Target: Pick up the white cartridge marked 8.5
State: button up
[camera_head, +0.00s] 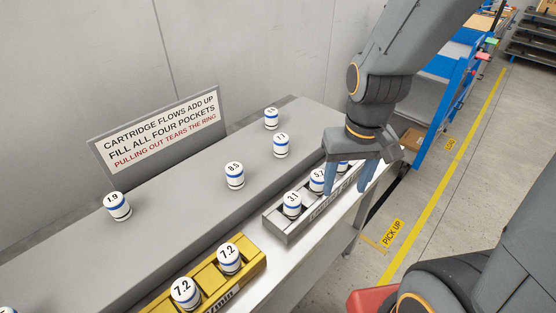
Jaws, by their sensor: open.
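The white cartridge marked 8.5 (234,176) stands upright on the grey bench (190,205), near its middle. It has a blue band. My gripper (347,188) is to the right of it, pointing down over the grey rack (290,237). Its two blue fingers are apart, with the rack's far end and cartridges behind and between them. The gripper is well apart from the 8.5 cartridge. The 8.5 cartridge is fully visible.
Other white cartridges stand loose: 1.9 (117,206), one that looks like 7.1 (281,145), and one farther back (271,118). The grey rack holds several, including 3.1 (292,204). A yellow rack (252,267) holds two marked 7.2. A sign (160,132) stands at the back.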

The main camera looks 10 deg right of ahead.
aim_at(234, 170)
jog(key=z, duration=0.5)
jog(key=k, duration=0.45)
jog(key=u, duration=0.65)
jog(key=i, duration=0.35)
jog(key=u, duration=0.6)
